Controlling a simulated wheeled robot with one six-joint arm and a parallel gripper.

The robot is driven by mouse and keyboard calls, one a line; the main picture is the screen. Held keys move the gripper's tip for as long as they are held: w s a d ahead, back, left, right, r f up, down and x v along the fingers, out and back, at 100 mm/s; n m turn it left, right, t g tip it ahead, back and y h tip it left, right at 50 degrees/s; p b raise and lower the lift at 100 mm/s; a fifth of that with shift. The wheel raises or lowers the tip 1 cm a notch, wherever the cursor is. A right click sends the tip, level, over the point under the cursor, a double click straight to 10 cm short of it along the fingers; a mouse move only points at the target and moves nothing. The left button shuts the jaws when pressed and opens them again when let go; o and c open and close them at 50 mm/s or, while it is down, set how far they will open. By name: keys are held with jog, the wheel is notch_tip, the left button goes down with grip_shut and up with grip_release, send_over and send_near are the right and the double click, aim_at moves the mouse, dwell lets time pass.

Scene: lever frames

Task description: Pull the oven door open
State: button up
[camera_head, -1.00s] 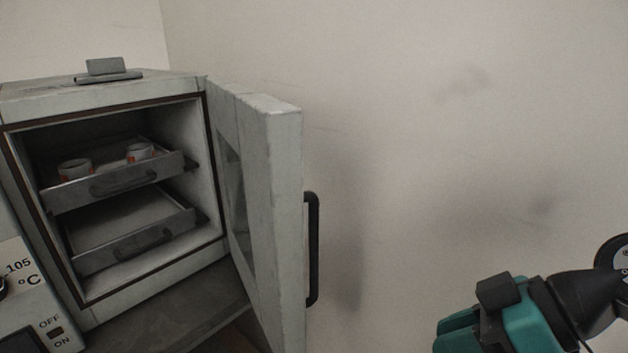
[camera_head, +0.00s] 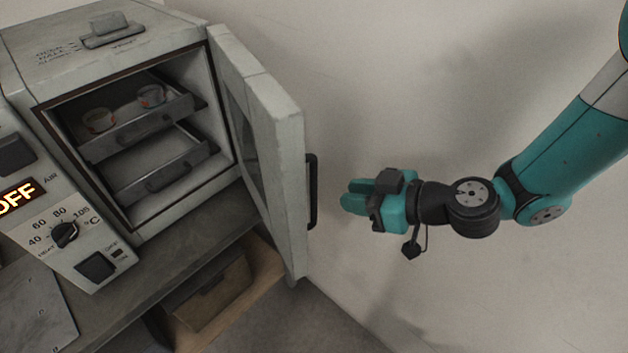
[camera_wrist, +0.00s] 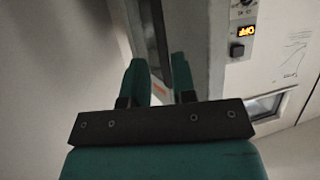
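The oven (camera_head: 140,55) stands at the left in the head view. Its pale, thick door (camera_head: 270,150) stands wide open, swung out to the right. A black vertical bar handle (camera_head: 313,190) is on the door's outer face. My teal gripper (camera_head: 352,197) is just right of the handle, with a small gap, and points toward it. In the wrist view the two teal fingertips (camera_wrist: 160,75) are apart with nothing between them.
Inside the oven are an upper tray (camera_head: 150,137) with two cups and an empty lower tray (camera_head: 165,180). A control panel (camera_head: 70,215) with a lit OFF display is at the left. A plain wall (camera_head: 430,80) lies behind the door and my arm.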

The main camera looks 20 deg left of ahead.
jog(key=p+x, duration=0.3)
jog(key=x, duration=0.6)
jog(key=shift+a, duration=0.1)
jog(key=shift+w, duration=0.1)
grip_shut()
